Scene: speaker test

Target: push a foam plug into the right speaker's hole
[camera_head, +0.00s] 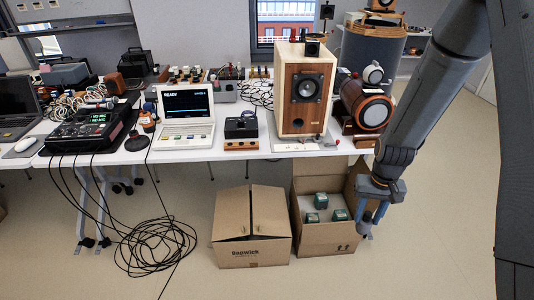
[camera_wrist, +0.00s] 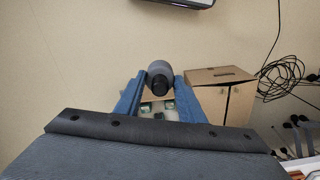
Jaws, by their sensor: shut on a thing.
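My gripper (camera_head: 371,215) hangs low at the right in the head view, in front of the table and by the right side of the open carton. Its blue fingers are shut on a dark grey cylindrical foam plug (camera_wrist: 160,74), seen between the fingertips in the wrist view. An upright wooden speaker (camera_head: 305,92) with a round dark driver stands on the table. To its right lies a barrel-shaped unit (camera_head: 367,105) with a wood-rimmed round end.
The open carton (camera_head: 325,238) holds several green-and-white items. A closed carton (camera_head: 251,238) stands left of it. The white table (camera_head: 200,154) carries a laptop, a mixer-like device and cables. Black cable (camera_head: 155,245) lies coiled on the floor.

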